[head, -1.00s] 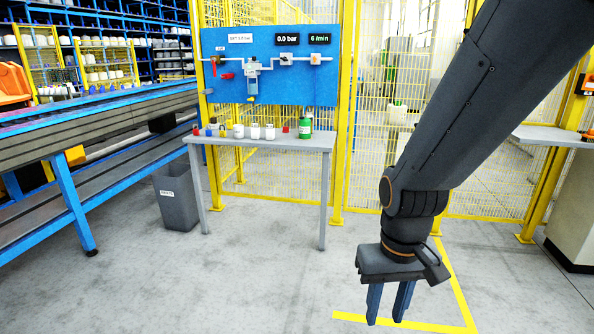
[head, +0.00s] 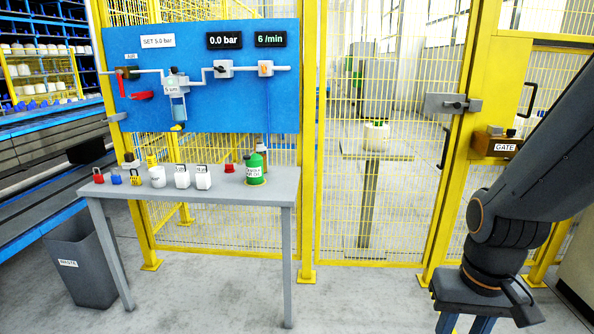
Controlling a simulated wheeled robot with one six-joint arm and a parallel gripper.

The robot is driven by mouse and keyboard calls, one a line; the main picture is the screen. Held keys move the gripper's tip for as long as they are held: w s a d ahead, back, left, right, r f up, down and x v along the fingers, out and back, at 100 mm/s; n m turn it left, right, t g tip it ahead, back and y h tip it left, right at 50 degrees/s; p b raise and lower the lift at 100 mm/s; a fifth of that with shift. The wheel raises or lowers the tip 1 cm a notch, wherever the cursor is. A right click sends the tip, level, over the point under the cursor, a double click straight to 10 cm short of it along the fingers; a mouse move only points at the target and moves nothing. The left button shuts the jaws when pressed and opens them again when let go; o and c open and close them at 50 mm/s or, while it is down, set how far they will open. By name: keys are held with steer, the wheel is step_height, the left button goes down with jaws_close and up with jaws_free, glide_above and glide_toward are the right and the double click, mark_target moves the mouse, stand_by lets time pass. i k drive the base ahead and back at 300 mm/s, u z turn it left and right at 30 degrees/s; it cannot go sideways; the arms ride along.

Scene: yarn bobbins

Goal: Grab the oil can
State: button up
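A green can (head: 255,170) with a white label stands upright near the right end of the grey table (head: 270,190). It looks like the oil can, but its label is too small to read surely. My gripper (head: 465,324) is at the lower right, well right of the table and lower in the picture. Its two blue fingers are apart with nothing seen between them. The fingertips are cut off by the bottom edge.
A bottle (head: 262,150) stands close behind the can, and a red piece (head: 229,167) to its left. White containers (head: 202,178) and padlocks stand further left. A blue panel (head: 205,105) and yellow fence rise behind. A waste bin (head: 82,262) stands left; floor in front is clear.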

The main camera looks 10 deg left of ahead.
mark_target(254, 166)
steer(key=u, duration=0.35)
steer(key=i, duration=1.7)
steer(key=u, duration=0.65)
